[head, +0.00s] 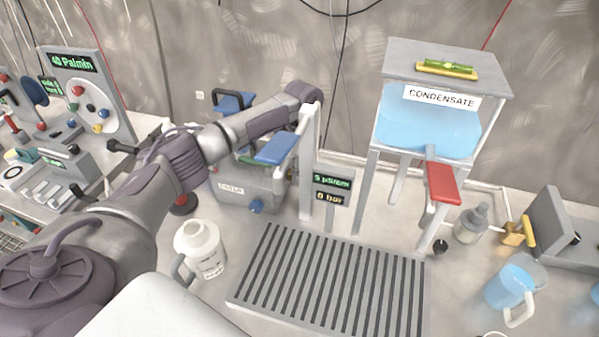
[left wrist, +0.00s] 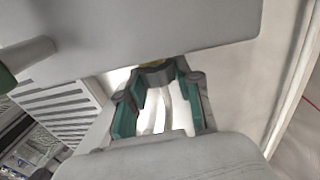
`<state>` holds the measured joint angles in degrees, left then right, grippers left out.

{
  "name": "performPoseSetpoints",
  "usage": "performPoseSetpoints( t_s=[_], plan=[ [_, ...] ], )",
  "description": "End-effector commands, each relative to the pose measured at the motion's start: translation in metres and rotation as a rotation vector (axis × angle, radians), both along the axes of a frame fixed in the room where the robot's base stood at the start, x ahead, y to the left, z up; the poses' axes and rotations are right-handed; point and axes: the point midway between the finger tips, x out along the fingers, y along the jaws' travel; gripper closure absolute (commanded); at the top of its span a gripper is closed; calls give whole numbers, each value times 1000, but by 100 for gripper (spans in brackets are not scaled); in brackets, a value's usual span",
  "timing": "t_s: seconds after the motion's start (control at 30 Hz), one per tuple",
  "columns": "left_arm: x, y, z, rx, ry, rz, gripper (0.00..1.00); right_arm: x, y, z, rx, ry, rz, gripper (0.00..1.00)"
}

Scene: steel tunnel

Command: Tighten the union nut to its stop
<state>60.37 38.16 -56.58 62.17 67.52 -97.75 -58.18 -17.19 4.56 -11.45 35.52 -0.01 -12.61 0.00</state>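My left arm reaches across the head view from the left, and its wrist ends at the top of a pale post (head: 309,165). The gripper itself is hidden there. In the left wrist view my left gripper (left wrist: 159,76) has teal-padded fingers that lean in toward a dark grey piece with a small yellowish bit above it, under a large pale grey surface (left wrist: 140,35). I cannot tell whether this piece is the union nut or part of the fingertips, nor whether the fingers grip anything. I cannot make out the union nut in the head view. My right gripper is out of view.
A condensate tank (head: 430,120) on legs stands right of the post, with a red lever (head: 441,183).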

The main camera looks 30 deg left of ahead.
Motion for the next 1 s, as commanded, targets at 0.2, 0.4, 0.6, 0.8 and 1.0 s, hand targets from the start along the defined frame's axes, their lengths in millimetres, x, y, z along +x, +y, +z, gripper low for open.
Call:
performPoseSetpoints(
  t_s=[0.2, 0.4, 0.6, 0.8, 1.0],
  plan=[
    [1, 0, 0, -2, 9, 2, 100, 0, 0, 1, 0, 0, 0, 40],
    [4, 0, 0, -21, 89, 5, 100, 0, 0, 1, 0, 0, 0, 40],
    [6, 1, -4, -49, 191, 5, 100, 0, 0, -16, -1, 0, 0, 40],
    [9, 2, -6, -68, 270, 6, 100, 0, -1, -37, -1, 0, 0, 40],
    [9, 2, -4, -84, 326, 3, 100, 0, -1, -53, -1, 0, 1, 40]
  ],
)
